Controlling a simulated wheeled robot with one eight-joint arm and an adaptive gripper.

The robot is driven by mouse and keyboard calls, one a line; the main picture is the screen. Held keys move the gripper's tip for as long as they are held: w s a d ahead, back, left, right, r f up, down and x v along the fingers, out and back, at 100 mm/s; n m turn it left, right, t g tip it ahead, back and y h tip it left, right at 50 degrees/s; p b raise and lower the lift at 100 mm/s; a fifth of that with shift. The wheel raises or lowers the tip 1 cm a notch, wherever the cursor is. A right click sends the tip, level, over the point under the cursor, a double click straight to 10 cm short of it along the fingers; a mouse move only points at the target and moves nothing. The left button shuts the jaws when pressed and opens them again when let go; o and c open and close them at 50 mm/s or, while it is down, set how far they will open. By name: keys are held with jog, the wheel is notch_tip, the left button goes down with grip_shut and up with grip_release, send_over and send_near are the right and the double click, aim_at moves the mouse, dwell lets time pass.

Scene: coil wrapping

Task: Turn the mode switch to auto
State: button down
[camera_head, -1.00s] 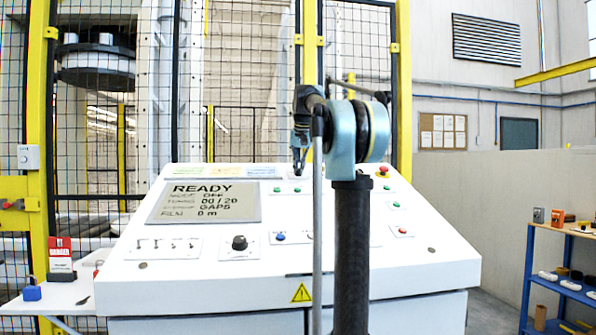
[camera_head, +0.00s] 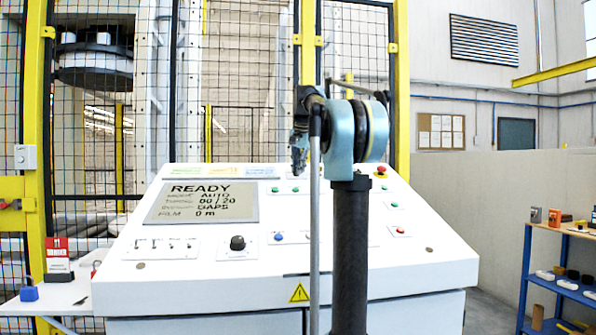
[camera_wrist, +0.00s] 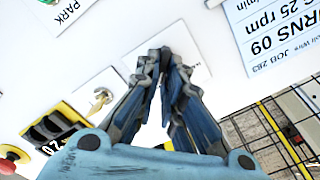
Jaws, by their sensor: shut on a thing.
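My gripper (camera_head: 298,168) is at the upper part of the white console (camera_head: 210,285), pointing down at its face. In the wrist view my gripper (camera_wrist: 165,58) has its blue-grey fingers nearly together over a small white label plate (camera_wrist: 188,42), shut on the mode switch there.
A black knob (camera_head: 237,243) and small toggle switches sit low on the console. The wrist view shows a key switch (camera_wrist: 100,98) and a red button (camera_wrist: 12,156) beside the gripper. A mesh fence stands behind; a blue shelf (camera_head: 560,255) is at right.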

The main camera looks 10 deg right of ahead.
jog(key=c, duration=1.7)
grip_release()
jog(key=shift+f, duration=0.1)
jog(key=v, duration=1.1)
jog(key=shift+r, duration=0.45)
